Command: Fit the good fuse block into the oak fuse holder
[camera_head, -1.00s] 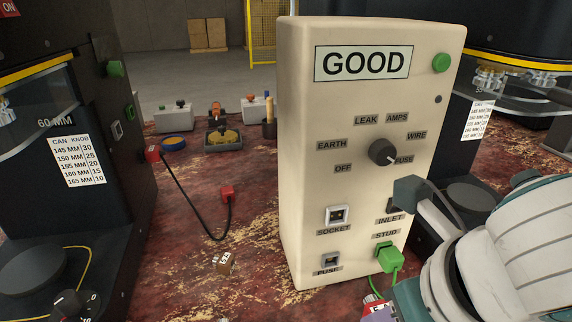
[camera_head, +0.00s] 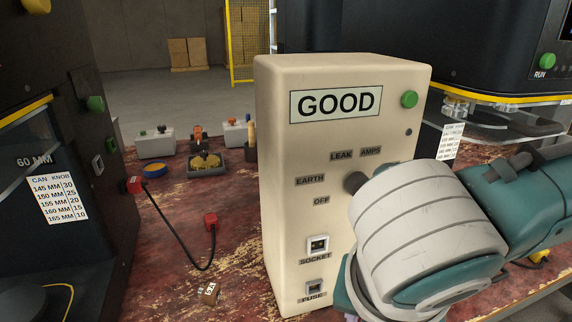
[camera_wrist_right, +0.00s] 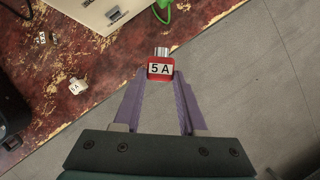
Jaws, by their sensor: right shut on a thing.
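In the right wrist view my right gripper (camera_wrist_right: 160,82) is shut on a red fuse block (camera_wrist_right: 160,70) marked 5 A, with a metal end pointing away from me. It holds the block above the floor, beside the bench edge. My left gripper is not in view.
A black lead with red plugs (camera_head: 210,222) runs to the dark machine (camera_head: 60,130) at left. Small control boxes (camera_head: 155,143) and a tray (camera_head: 207,165) stand farther back. A green lead (camera_wrist_right: 163,12) hangs by the tester. The bench left of the tester is mostly clear.

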